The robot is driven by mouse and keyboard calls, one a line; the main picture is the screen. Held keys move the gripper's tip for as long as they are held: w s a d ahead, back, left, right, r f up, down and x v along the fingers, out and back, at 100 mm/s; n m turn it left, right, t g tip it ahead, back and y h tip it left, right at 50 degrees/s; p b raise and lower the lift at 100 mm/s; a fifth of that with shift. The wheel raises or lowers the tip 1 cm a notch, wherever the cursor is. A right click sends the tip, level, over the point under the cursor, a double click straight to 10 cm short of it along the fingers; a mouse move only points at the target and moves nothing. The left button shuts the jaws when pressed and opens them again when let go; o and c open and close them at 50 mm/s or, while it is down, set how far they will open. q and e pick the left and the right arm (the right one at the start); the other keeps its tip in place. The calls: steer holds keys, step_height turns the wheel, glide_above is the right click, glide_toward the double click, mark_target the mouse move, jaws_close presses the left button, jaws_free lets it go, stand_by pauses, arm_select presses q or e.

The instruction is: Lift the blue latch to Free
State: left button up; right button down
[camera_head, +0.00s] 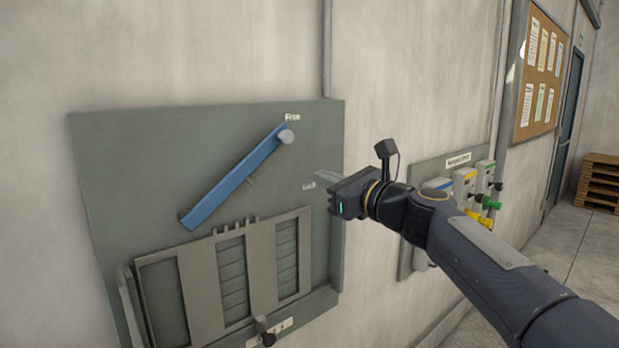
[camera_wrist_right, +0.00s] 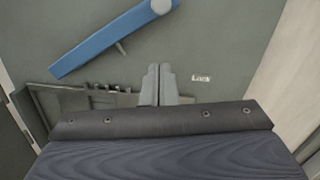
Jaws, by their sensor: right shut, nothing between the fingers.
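The blue latch (camera_head: 232,180) is a long bar on the grey wall panel (camera_head: 110,150). It slants from lower left up to a round grey end at upper right, just below the word "Free" (camera_head: 292,117). The latch also shows at the top of the right wrist view (camera_wrist_right: 105,43). My right gripper (camera_head: 320,177) is shut and empty, to the right of and below the latch's upper end, close to the "Lock" label (camera_head: 308,186). In the right wrist view its fingertips (camera_wrist_right: 159,68) are together, apart from the latch. My left gripper is not in view.
Right of the panel, a second board (camera_head: 415,180) holds coloured devices, partly behind my right arm. A pallet stack (camera_head: 600,182) stands far right.

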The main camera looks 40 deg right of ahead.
steer(key=shift+s+d+f, duration=0.1)
steer(key=shift+s, duration=0.5)
steer(key=shift+s+d+f, duration=0.1)
steer(key=shift+s, duration=0.5)
steer(key=s+a+f+n+g+y, duration=0.2)
steer(key=s+a+f+n+g, duration=0.15)
steer(key=a+f+n, duration=0.4)
steer(key=s+a+f+n+g+y, duration=0.1)
steer(key=s+a+f+n+g, duration=0.25)
steer(key=a+f+n, duration=0.35)
steer(key=s+a+f+n+g, duration=0.2)
steer(key=s+f+n+g, duration=0.1)
steer(key=s+f+n, duration=0.4)
steer(key=s+a+f+n+g+h, duration=0.1)
steer(key=s+a+f+n+g, duration=0.1)
steer(key=s+f+n, duration=0.5)
step_height(320, 180, down, 6)
steer(key=shift+a+r+n+g, duration=0.1)
steer(key=shift+a+n+g, duration=0.35)
steer(key=shift+n, duration=0.8)
